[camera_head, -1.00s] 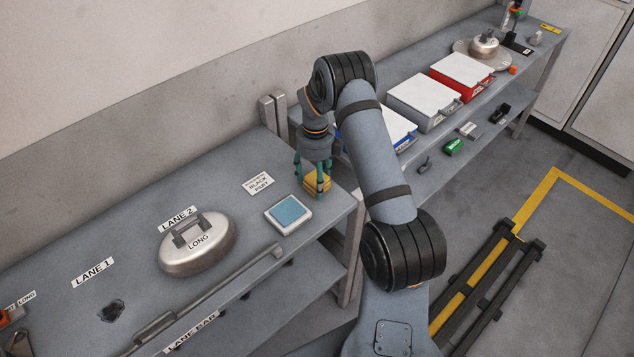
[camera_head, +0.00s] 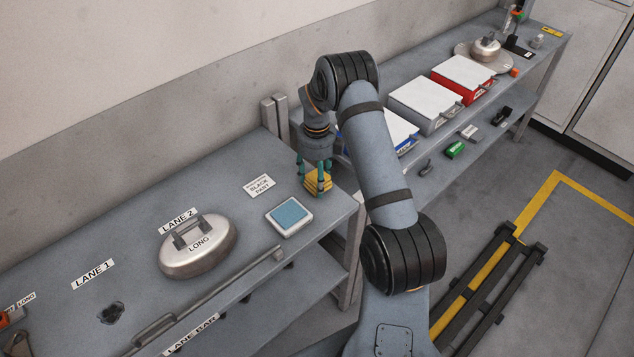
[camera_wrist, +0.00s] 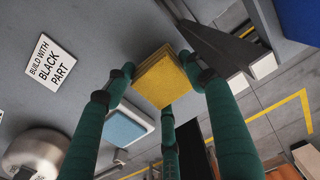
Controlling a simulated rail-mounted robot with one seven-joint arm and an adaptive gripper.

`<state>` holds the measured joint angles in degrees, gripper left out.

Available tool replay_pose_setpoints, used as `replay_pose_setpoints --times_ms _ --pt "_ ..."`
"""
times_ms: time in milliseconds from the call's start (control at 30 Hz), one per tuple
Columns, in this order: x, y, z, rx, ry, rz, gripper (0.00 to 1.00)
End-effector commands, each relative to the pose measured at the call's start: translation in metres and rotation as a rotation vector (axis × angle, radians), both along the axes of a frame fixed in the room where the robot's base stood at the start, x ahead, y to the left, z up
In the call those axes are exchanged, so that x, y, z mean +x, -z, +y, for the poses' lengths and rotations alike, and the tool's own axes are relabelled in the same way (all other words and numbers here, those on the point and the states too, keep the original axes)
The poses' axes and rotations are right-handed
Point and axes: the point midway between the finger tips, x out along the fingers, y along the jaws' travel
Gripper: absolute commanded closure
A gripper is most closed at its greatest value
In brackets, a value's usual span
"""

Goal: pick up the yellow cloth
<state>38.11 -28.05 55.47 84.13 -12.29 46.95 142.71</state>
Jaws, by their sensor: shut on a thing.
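The yellow cloth (camera_head: 318,181) is a small folded square block near the back right corner of the near bench. It also shows in the wrist view (camera_wrist: 161,76), between green fingers. My gripper (camera_head: 315,180) points down over it and is shut on it. In the wrist view my gripper (camera_wrist: 160,80) has fingers at the left and right sides of the cloth, with a third finger below. I cannot tell whether the cloth is clear of the bench top.
A blue pad in a white tray (camera_head: 270,226) lies left of the cloth. A label (camera_head: 259,186) lies behind it, and a silver lidded part (camera_head: 197,250) further left. Metal posts (camera_head: 274,118) stand at the back. Bins (camera_head: 425,104) stand on the far bench.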

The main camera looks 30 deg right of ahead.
Motion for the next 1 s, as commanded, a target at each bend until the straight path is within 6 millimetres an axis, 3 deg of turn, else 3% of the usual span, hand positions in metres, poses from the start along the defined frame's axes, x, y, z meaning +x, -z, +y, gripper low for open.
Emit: replay_pose_setpoints --times_ms 200,600,1000 --pt "0.001 -0.031 0.0 -0.001 0.002 -0.007 0.72" --pt "-0.067 -0.082 -0.059 -0.001 0.003 -0.002 0.71" --pt "-0.089 -0.1 -0.077 0.001 0.001 0.001 0.72"
